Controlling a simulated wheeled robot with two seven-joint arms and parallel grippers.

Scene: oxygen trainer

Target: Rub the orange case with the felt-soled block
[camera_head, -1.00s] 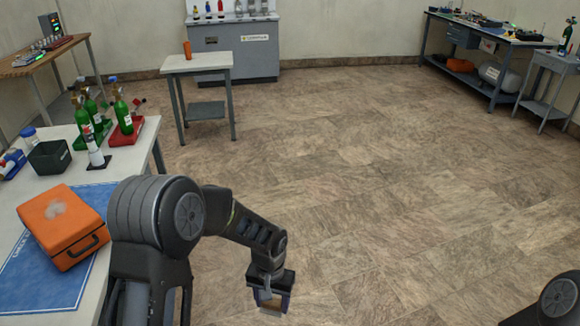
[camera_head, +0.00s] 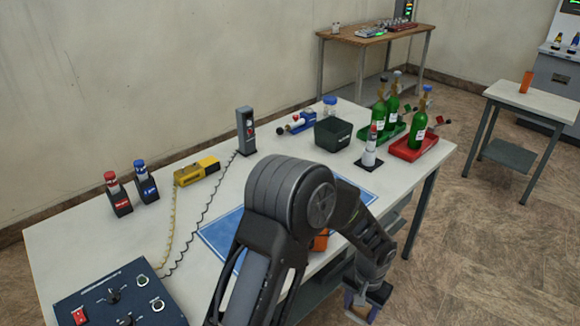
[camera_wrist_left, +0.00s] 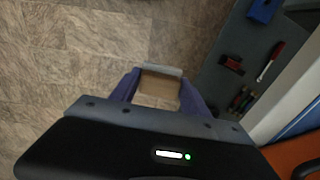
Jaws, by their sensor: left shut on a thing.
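My left gripper (camera_head: 364,297) is beyond the table's right edge, over the floor. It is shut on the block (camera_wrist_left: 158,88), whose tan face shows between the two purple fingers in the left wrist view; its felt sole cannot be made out. The orange case (camera_head: 320,241) is mostly hidden behind my left arm in the head view, with only a small patch showing. Part of the case also shows at the lower right of the left wrist view (camera_wrist_left: 292,156). The block and case are apart. My right gripper is out of view.
The case is by a blue mat (camera_head: 221,231) on the white table (camera_head: 90,240). A control box (camera_head: 120,298) is front left.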

